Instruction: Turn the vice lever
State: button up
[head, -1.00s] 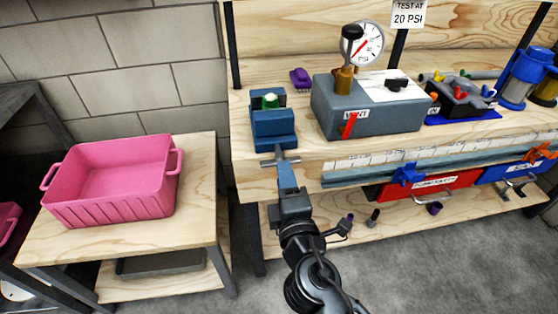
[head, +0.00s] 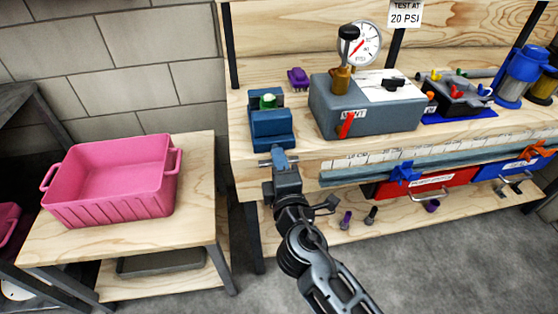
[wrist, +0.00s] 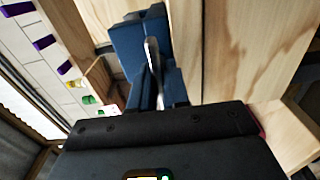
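The blue vice (head: 271,128) stands at the left front corner of the workbench, with a green-topped part (head: 268,101) between its jaws. Its grey metal lever (head: 264,163) sticks out to the left at the bench's front edge, beside my gripper. My gripper (head: 281,158) is right at the front of the vice, over the lever's middle. In the wrist view the lever (wrist: 153,58) is a thin grey bar in front of the blue vice (wrist: 133,42), just beyond my gripper's dark body.
A grey test box (head: 365,108) with a gauge (head: 365,43) and red lever stands right of the vice. A pink bin (head: 110,180) sits on a side table (head: 200,215) to the left. A lower shelf (head: 330,232) holds small parts.

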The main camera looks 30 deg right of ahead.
grip_shut()
jog(key=shift+f+m+b, duration=0.15)
jog(key=shift+m+b, duration=0.15)
jog(key=shift+b, duration=0.1)
jog(key=shift+f+m+b, duration=0.1)
jog(key=shift+m+b, duration=0.4)
jog(key=shift+b, duration=0.2)
jog(key=m+b, duration=0.3)
jog(key=shift+f+b, duration=0.1)
jog(key=shift+b, duration=0.3)
jog(key=m+b, duration=0.6)
jog(key=shift+m, duration=0.4)
jog(key=m+b, duration=0.5)
jog(key=shift+r+m+b, duration=0.2)
jog(key=shift+m+b, duration=1.3)
jog(key=shift+m, duration=0.6)
